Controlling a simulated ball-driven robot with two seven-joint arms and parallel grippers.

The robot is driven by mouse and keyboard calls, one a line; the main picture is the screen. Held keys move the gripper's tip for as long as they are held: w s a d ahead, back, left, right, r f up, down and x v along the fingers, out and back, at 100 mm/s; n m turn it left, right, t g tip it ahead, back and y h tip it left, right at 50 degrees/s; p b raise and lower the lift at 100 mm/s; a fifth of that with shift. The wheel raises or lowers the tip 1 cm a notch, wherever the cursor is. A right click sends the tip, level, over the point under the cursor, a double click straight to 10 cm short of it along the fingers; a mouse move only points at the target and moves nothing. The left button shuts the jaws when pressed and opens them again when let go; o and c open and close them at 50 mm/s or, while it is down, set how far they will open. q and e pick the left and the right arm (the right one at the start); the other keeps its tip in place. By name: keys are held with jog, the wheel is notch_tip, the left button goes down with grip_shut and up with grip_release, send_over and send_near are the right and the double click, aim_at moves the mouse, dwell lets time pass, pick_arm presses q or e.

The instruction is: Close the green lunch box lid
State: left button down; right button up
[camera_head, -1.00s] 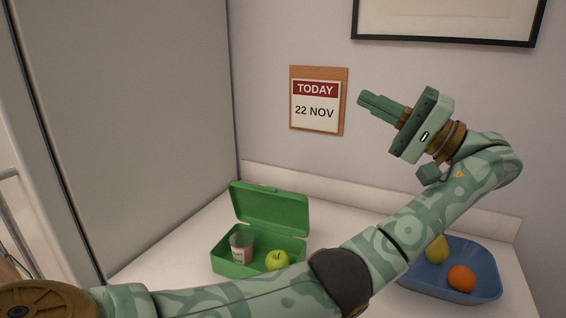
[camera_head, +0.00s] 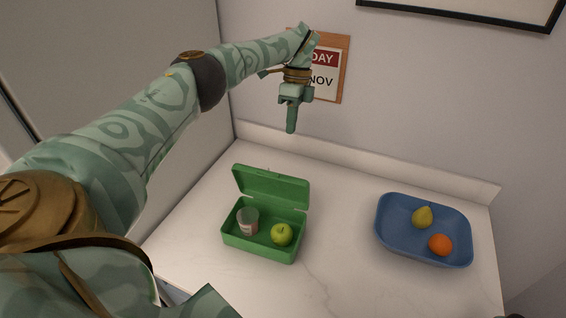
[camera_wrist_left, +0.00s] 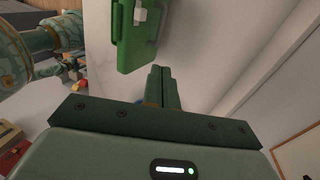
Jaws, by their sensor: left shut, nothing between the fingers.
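The green lunch box (camera_head: 262,246) stands on the white counter in the head view with its lid (camera_head: 272,187) open, raised at the back. Inside it are a small cup (camera_head: 247,222) on the left and a green apple (camera_head: 282,234) on the right. My left gripper (camera_head: 291,130) is shut and empty, pointing down above and behind the lid, apart from it. In the left wrist view the shut fingers (camera_wrist_left: 162,88) show below a green part of the lunch box (camera_wrist_left: 136,45). My right gripper is not in view.
A blue tray (camera_head: 384,240) with a pear (camera_head: 423,217) and an orange (camera_head: 441,244) stands to the right on the counter (camera_head: 335,215). A wall calendar (camera_head: 331,80) hangs behind my left gripper. A tall grey panel (camera_head: 100,60) bounds the left side.

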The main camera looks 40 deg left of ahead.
pick_arm(q)
send_near(281, 184)
notch_tip(281, 184, down, 4)
jog(key=w+a, duration=0.2)
jog(key=w, duration=0.1)
jog(key=s, duration=0.1)
jog(key=s+d+p, duration=0.1)
jog(key=s, duration=0.1)
jog(key=shift+d+f, duration=0.25)
jog(key=shift+f, duration=0.15)
jog(key=shift+s+d+f, duration=0.15)
jog(key=shift+s+d, duration=0.1)
jog(key=shift+s, duration=0.2)
jog(key=shift+a+p, duration=0.1)
jog(key=shift+p, duration=0.25)
